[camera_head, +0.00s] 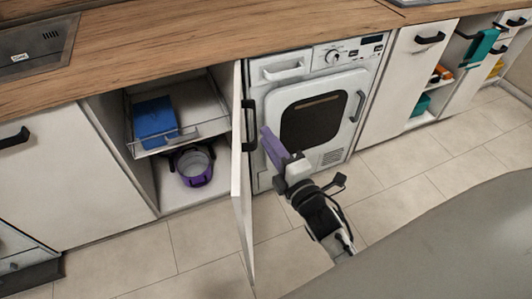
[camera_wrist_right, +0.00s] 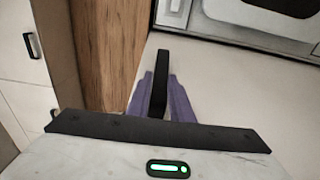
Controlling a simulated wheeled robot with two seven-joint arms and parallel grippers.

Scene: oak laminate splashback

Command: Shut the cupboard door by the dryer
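The white cupboard door (camera_head: 242,190) left of the dryer stands wide open, seen almost edge-on in the head view. Its black handle (camera_head: 249,125) is on the face towards the dryer. In the wrist view the handle (camera_wrist_right: 161,75) shows in the gap between my purple fingers. My right gripper (camera_head: 272,145) is just right of the handle, between the door and dryer front, with its fingers pointing towards the door. The fingers (camera_wrist_right: 160,98) are apart and I see no clear grip. The dryer (camera_head: 315,105) is white with a dark window. My left gripper is out of view.
The open cupboard holds a wire shelf (camera_head: 205,127) with a blue box (camera_head: 154,121) and a purple pot (camera_head: 194,166) below. The wooden worktop (camera_head: 200,40) runs above. The tiled floor (camera_head: 190,260) is clear in front. Another open unit (camera_head: 424,106) stands at the right.

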